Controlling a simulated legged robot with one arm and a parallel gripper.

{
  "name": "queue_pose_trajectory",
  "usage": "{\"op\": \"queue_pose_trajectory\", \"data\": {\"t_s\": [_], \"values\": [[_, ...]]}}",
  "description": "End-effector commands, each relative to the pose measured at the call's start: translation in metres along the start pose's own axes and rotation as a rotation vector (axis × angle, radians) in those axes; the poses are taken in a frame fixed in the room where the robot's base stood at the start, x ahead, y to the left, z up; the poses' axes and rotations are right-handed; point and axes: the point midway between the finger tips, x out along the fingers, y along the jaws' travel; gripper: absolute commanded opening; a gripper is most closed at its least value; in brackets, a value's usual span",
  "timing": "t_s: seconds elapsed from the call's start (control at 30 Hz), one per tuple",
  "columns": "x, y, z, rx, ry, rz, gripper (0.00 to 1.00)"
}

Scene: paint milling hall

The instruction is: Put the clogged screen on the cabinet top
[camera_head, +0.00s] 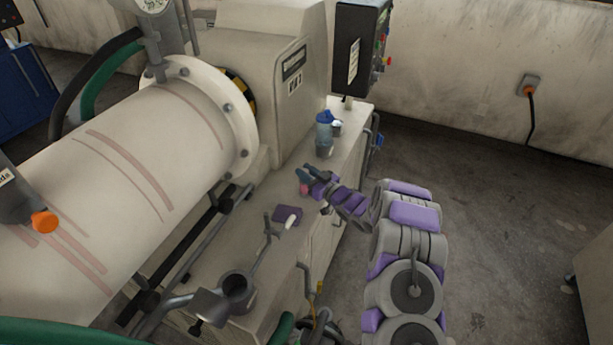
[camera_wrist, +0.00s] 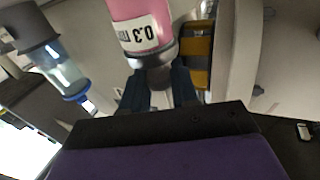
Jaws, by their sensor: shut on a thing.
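In the head view my gripper (camera_head: 306,176) is over the cabinet top (camera_head: 262,245), and a little pink of the screen (camera_head: 304,189) shows beside the fingers. The arm hides part of it. I cannot tell whether the screen touches the cabinet top.
A blue-topped clear bottle (camera_head: 324,135) stands behind my gripper, also in the wrist view (camera_wrist: 55,60). A purple block with a white piece (camera_head: 286,215) lies in front. A grey cup-like fitting (camera_head: 237,287) stands nearer. The large mill drum (camera_head: 130,170) borders the left.

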Motion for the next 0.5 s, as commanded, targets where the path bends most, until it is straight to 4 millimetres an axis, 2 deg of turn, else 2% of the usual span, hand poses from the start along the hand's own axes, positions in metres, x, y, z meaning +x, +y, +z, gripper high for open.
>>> {"op": "queue_pose_trajectory", "data": {"t_s": [0.03, 0.2, 0.23, 0.5], "values": [[-0.0001, 0.0004, 0.0053, -0.001, 0.002, 0.001, 0.00], [-0.0003, 0.0007, 0.0039, -0.002, 0.002, 0.001, 0.00], [-0.0003, 0.0007, 0.0040, -0.002, 0.001, 0.001, 0.30], [-0.0003, 0.0007, 0.0041, -0.002, 0.001, 0.001, 0.54]]}}
